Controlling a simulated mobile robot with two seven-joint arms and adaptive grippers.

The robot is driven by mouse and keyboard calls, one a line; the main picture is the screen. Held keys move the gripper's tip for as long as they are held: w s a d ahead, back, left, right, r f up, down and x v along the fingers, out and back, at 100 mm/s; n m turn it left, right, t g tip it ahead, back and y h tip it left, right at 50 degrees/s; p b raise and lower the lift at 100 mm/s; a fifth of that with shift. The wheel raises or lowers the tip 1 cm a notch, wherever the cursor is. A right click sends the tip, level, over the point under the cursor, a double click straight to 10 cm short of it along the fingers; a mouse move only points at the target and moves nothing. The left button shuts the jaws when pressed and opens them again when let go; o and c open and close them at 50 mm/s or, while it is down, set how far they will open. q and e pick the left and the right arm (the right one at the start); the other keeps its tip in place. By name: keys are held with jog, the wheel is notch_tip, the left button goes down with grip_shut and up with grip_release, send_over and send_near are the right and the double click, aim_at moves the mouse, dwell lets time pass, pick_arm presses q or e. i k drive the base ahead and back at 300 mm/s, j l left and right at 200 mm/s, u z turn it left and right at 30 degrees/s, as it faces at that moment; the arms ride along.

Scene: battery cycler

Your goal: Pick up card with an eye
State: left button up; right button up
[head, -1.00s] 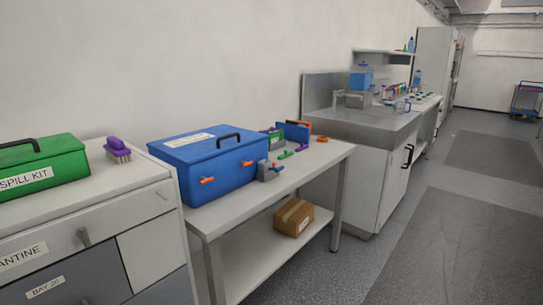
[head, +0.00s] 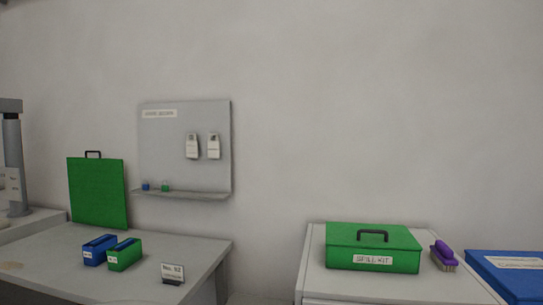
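Two small white cards hang side by side on a grey wall board (head: 165,135), a left card (head: 192,147) and a right card (head: 213,147). Each has a dark mark near its top, too small to tell whether either is an eye. A white sign reading "No. 92" (head: 172,268) stands on the grey table (head: 195,255) below. Neither of my grippers is in view.
A small blue item (head: 146,187) and a green item (head: 165,187) sit on the board's ledge. Blue (head: 97,250) and green (head: 125,255) boxes stand on the table, with a green panel (head: 97,192) behind. A green spill kit (head: 373,247) and purple brush (head: 443,255) are at right.

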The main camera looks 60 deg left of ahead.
aim_at(213, 147)
jog(key=u, duration=2.35)
jog(key=i+j, duration=0.1)
jog(key=j, duration=1.3)
jog(key=i+j+z, duration=0.1)
jog(key=j, duration=1.3)
